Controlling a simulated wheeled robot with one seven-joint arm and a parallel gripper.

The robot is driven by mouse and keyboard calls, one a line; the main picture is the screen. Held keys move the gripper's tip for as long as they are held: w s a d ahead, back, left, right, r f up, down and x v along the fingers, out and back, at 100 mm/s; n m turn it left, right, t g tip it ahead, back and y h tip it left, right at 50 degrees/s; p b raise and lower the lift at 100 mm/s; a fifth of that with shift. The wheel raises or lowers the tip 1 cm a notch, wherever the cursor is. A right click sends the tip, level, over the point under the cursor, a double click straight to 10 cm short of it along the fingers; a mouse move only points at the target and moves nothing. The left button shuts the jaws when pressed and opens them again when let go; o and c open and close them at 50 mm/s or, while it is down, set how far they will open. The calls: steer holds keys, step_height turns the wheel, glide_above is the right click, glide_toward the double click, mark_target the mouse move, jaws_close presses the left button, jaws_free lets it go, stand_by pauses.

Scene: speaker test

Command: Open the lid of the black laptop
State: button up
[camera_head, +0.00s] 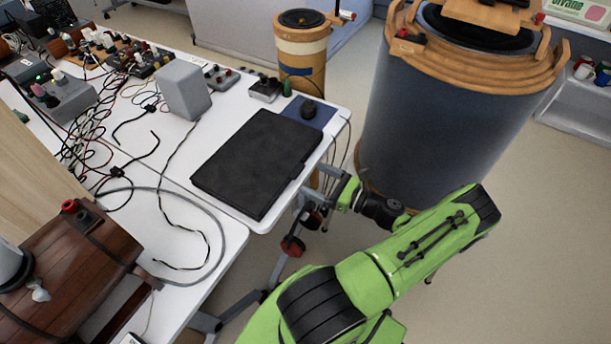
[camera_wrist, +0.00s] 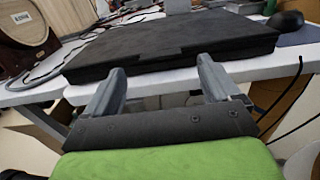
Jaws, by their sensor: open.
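The black laptop (camera_head: 257,160) lies shut and flat on the white table, close to its right edge. In the wrist view the laptop (camera_wrist: 165,40) shows its front edge, with a shallow notch in the middle. My gripper (camera_wrist: 162,82) is open and empty, its two grey fingers pointing at that front edge from just outside the table. The fingertips appear at or slightly below the laptop's edge; I cannot tell whether they touch it. In the head view my green arm reaches in from the lower right, and the gripper (camera_head: 338,188) is small beside the table edge.
A mouse (camera_head: 308,110) on a blue pad lies beyond the laptop. A grey box (camera_head: 183,90) and tangled cables are to its left. A large dark cylinder (camera_head: 440,110) stands right of the table, near my arm.

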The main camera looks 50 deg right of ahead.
steer(key=w, duration=0.4)
steer(key=shift+a, duration=0.2)
